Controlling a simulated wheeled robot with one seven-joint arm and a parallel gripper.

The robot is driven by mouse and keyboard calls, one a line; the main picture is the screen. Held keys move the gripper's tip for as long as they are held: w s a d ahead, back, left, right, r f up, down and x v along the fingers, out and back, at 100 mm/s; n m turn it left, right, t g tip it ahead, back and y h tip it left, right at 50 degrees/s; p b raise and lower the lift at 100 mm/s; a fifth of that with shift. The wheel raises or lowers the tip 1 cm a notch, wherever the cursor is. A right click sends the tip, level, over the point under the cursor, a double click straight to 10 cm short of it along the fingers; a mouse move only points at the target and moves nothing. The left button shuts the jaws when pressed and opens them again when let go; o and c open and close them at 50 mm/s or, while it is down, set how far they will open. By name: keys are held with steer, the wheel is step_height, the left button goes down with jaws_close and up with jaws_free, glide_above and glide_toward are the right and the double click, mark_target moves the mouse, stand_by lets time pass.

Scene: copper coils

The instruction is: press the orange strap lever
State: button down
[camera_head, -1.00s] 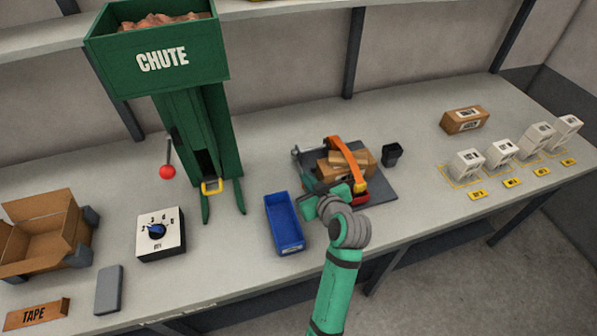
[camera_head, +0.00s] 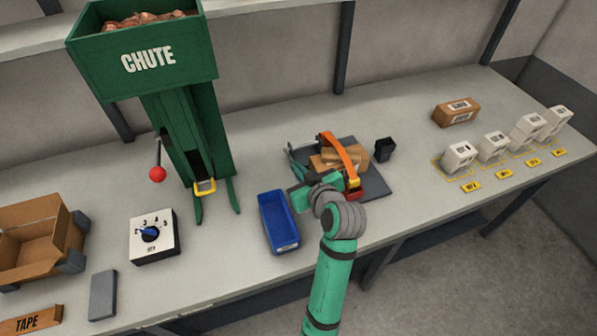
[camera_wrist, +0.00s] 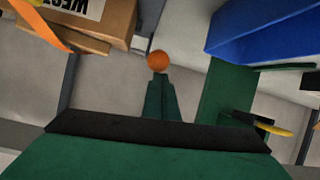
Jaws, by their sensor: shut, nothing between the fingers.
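In the wrist view, an orange ball knob (camera_wrist: 158,61), which looks like the end of the strap lever, is right at the tips of my gripper (camera_wrist: 160,84). My gripper's green fingers are together and empty. I cannot tell whether they touch the knob. In the head view, the strapping station (camera_head: 376,184) has an orange arch (camera_head: 338,150) over brown cartons (camera_head: 325,163). My arm reaches to its left side and hides part of it, and the knob is not clear there.
A blue bin (camera_head: 279,226) stands left of the station and a small black cup (camera_head: 385,149) right of it. The green chute (camera_head: 190,145) with a red-knobbed lever (camera_head: 157,174) is farther left. A dial box (camera_head: 153,237) stands on the bench. White cartons (camera_head: 493,146) stand at right.

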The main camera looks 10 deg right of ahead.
steer(key=f+v, duration=0.1)
steer(key=v, duration=0.7)
steer(key=shift+s, duration=0.3)
steer(key=shift+w+r, duration=0.15)
steer(key=w+r+g, duration=0.2)
steer(key=w+r, duration=0.3)
steer(key=r, duration=0.2)
steer(key=shift+a+r+g, duration=0.3)
steer(key=shift+r, duration=0.05)
steer(key=shift+w, duration=0.1)
stand_by(0.4)
